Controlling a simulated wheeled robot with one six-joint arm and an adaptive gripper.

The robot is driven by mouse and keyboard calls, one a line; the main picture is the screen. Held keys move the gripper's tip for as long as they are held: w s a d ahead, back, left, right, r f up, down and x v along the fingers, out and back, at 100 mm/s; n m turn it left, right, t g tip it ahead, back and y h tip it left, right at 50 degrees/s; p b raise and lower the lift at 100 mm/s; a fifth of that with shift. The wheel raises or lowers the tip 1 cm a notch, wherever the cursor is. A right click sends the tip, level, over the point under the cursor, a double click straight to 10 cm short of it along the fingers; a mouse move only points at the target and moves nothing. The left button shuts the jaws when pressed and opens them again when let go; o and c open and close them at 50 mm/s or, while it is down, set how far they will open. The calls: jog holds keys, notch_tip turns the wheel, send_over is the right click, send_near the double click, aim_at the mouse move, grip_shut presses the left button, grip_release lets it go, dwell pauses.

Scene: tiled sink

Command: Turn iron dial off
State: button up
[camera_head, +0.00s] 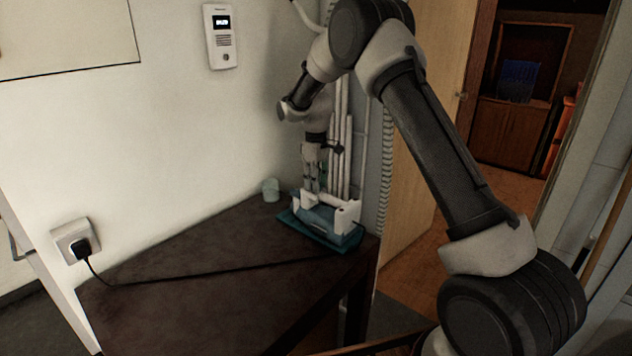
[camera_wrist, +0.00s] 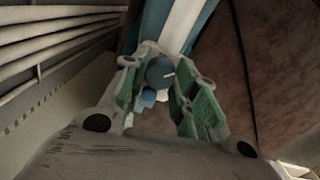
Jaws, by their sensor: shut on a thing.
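The iron (camera_head: 322,217) stands on the dark table near its far right corner, with blue and white parts and a teal piece under it. In the wrist view its dial (camera_wrist: 160,73) is a round dark blue-grey knob with a short white mark near its right edge. My gripper (camera_head: 314,182) reaches down to the iron from above. In the wrist view the green-padded fingers of my gripper (camera_wrist: 160,82) lie on either side of the dial, shut on it. The blue and white body of the iron (camera_wrist: 185,25) runs up behind the dial. In the head view the dial is hidden.
A black cord (camera_head: 200,275) runs across the table (camera_head: 220,290) to a plug in the wall socket (camera_head: 75,243). A small pale green cup (camera_head: 271,190) stands left of the iron against the wall. White pipes (camera_head: 343,150) rise close behind my gripper. The table's left part is clear except for the cord.

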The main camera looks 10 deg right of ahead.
jog(key=o, duration=1)
jog(key=shift+o, duration=0.2)
jog(key=shift+r, duration=0.1)
notch_tip(320, 180, up, 12)
notch_tip(320, 180, down, 5)
jog(key=m, duration=0.5)
jog(key=shift+r, duration=0.1)
notch_tip(320, 180, down, 8)
jog(key=shift+r, duration=0.2)
